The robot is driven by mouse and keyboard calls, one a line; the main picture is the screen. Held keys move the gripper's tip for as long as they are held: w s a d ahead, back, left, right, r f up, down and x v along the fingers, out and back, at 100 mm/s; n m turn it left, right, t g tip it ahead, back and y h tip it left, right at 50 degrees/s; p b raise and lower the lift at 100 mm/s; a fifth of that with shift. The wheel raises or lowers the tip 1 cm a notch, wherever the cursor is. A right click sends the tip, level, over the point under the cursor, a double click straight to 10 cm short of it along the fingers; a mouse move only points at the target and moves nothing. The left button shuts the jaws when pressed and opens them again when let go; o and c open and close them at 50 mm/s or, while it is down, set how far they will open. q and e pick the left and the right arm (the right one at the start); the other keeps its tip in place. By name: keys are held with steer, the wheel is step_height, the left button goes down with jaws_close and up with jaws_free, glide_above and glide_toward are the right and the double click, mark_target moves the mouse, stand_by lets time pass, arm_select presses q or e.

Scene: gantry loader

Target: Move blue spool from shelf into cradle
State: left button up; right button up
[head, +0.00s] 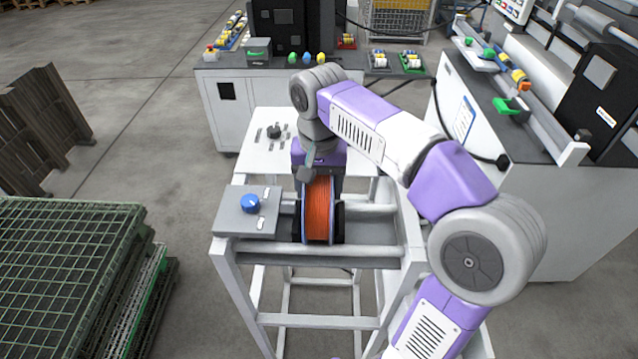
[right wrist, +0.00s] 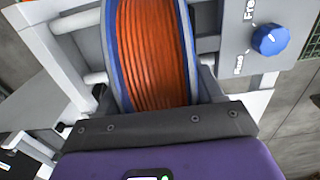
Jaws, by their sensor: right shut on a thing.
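The blue spool (head: 319,208) has blue flanges and is wound with orange line. It stands upright at the cradle (head: 375,251), a white frame with horizontal bars. It fills the top of the right wrist view (right wrist: 151,55). My right gripper (head: 319,222) reaches it from the far side and is shut on it, with dark finger parts on both sides. Whether the spool rests on the bars or hangs just above them is hidden. A grey panel with a blue knob (head: 251,204) sits left of the spool; the knob also shows in the right wrist view (right wrist: 270,39). My left gripper is out of view.
A white table (head: 258,150) with small dark parts stands behind the cradle. White cabinets (head: 265,88) with colored spools stand at the back, and a machine bench (head: 500,130) at the right. Green mesh crates (head: 65,255) lie at the left. Floor between is clear.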

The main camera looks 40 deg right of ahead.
steer(key=o, duration=1.6)
step_height(320, 180, up, 7)
steer(key=shift+r+p, duration=0.15)
steer(key=shift+p, duration=0.8)
steer(key=shift+r, duration=0.15)
